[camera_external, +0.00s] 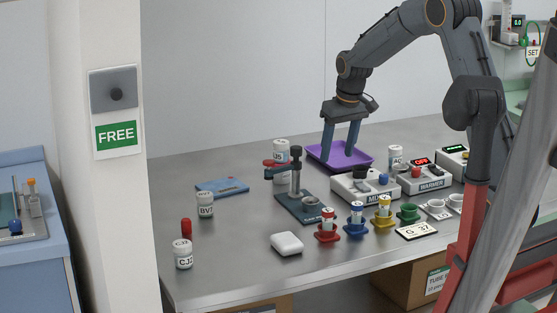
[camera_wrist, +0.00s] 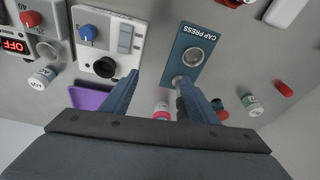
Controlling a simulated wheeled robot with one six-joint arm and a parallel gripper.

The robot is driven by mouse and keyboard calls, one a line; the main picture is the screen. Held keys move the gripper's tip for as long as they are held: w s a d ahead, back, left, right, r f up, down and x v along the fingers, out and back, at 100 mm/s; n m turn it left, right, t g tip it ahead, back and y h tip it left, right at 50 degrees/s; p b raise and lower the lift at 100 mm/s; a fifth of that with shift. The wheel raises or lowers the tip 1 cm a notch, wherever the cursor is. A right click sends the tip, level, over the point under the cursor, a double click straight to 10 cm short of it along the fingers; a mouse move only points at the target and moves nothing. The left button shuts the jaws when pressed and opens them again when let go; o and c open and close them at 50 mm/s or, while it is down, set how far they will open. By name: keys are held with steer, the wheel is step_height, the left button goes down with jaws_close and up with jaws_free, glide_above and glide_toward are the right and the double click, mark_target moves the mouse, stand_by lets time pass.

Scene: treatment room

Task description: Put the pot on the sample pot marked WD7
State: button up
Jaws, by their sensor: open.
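My gripper (camera_external: 340,152) is open and empty, with its fingers pointing down over the purple tray (camera_external: 366,162). In the wrist view the gripper (camera_wrist: 158,78) also has its fingers apart, with nothing between the tips. White labelled pots stand on the bench: one (camera_external: 281,150) behind the cap press, one (camera_external: 205,204) that seems to read BV7, one (camera_external: 183,254) at the front left, and one (camera_external: 395,155) right of the tray. The wrist view shows a labelled pot (camera_wrist: 42,77) at left and another (camera_wrist: 252,106) at right. I cannot read WD7 on any pot.
The cap press (camera_external: 312,211) stands mid-bench. The mixer (camera_external: 355,193) and warmer (camera_external: 426,182) are to its right. Red, blue, yellow and green holders (camera_external: 408,213) line the front. A white box (camera_external: 287,243), red cylinder (camera_external: 186,227) and blue flat item (camera_external: 222,187) lie left.

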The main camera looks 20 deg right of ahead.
steer(key=s+d+f, duration=0.1)
steer(key=s+f, duration=0.1)
steer(key=s, duration=0.8)
steer(key=s+d+f+m+g, duration=0.1)
steer(key=s+d+f, duration=0.1)
steer(key=s, duration=0.9)
steer(key=s+d+f+g, duration=0.1)
steer(key=s+f, duration=0.3)
steer(key=s, duration=0.6)
steer(key=shift+s+d, duration=0.2)
steer(key=shift+d, duration=0.05)
